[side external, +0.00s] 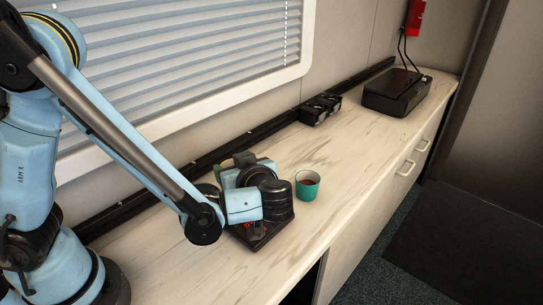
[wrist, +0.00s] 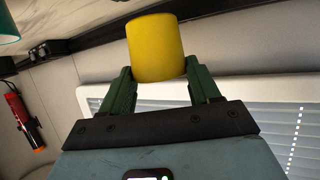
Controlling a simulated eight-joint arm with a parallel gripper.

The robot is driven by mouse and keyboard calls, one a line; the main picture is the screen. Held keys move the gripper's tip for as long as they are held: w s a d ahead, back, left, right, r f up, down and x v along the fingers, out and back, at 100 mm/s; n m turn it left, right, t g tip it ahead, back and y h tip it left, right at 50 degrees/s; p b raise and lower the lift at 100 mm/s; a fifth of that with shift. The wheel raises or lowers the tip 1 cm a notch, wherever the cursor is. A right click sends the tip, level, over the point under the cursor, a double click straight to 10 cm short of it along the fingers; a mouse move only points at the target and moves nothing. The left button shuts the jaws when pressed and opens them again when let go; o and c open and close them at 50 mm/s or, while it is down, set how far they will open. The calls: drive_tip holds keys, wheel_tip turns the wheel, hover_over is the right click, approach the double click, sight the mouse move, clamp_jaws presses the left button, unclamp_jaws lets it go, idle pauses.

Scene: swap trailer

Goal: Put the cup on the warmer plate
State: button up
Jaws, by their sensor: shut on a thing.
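My gripper (wrist: 158,72) is shut on a yellow cylinder (wrist: 156,48), with a dark green finger on either side of it in the wrist view. I cannot tell whether this cylinder is a cup. A teal cup (side external: 308,190) with dark red contents stands upright on the counter in the side view, to the right of my wrist and apart from it. A teal edge (wrist: 6,22) also shows at the wrist view's top left corner. A black flat base (side external: 262,238) lies below my wrist; I cannot tell whether it is the warmer plate. My fingers are hidden in the side view.
A black double-ringed unit (side external: 320,108) stands by the wall. A black box (side external: 396,92) with cables sits at the far end. A red extinguisher (side external: 416,17) hangs above.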

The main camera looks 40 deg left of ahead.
drive_tip(key=shift+f, duration=2)
drive_tip(key=shift+f, duration=0.1)
drive_tip(key=o, duration=1.2)
drive_tip(key=shift+o, duration=0.2)
